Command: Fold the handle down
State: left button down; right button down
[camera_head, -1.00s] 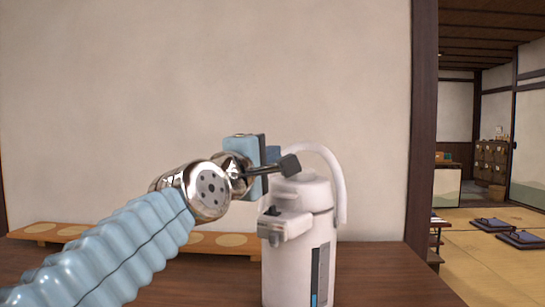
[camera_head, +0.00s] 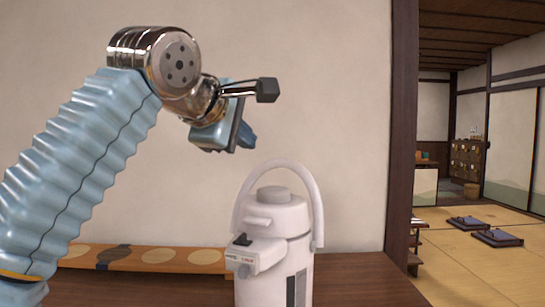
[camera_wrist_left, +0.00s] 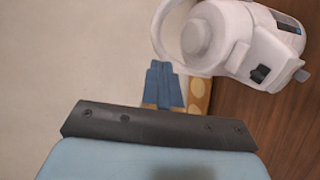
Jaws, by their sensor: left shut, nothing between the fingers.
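A white air pot (camera_head: 272,262) stands upright on the brown counter, with a round button (camera_head: 273,194) on its lid. Its white handle (camera_head: 316,205) is raised and arches over the lid. In the left wrist view the pot (camera_wrist_left: 262,45) lies at the upper right, with the handle (camera_wrist_left: 158,42) curving around the lid's left side. My left gripper (camera_head: 248,138) is above and slightly left of the handle, apart from it. Its blue fingers (camera_wrist_left: 163,82) are closed with nothing between them. My right gripper is in neither view.
A long wooden board with round pale inlays (camera_head: 157,256) lies along the wall behind the pot. A dark wooden post (camera_head: 400,130) stands to the right. Beyond it is a tatami room with floor cushions (camera_head: 468,222). The counter right of the pot is clear.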

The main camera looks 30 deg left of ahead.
pick_arm(q)
jog(key=shift+a, duration=0.1)
dwell(0.3)
send_near(276, 166)
jog(key=b+x, duration=0.1)
jog(key=x, duration=0.5)
jog(key=shift+w+f, duration=0.2)
jog(key=shift+w, duration=0.15)
